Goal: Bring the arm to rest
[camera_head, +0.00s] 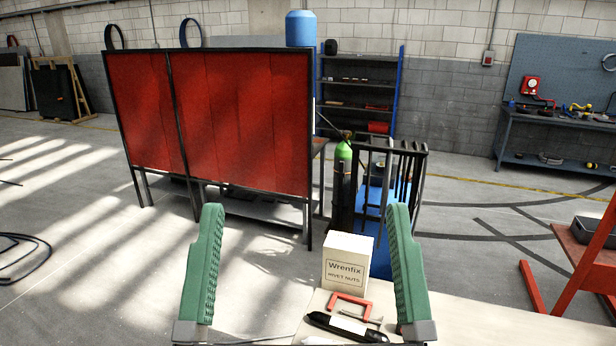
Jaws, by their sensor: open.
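My gripper (306,268) shows at the bottom middle of the head camera view. Its two green ridged fingers stand upright and wide apart, with nothing held between them. Beyond and between the fingers, a white box marked "Wrenfix rivet nuts" (347,264) stands on a pale bench top (490,318). The rest of my arm is out of view.
A red clamp-like piece (350,306) and a black tool (345,327) lie on the bench before the box. Behind are a red welding screen (235,122), a green-topped gas cylinder (343,152) and a dark-barred cart (405,165). A red frame (585,262) stands right. Floor at left is largely clear.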

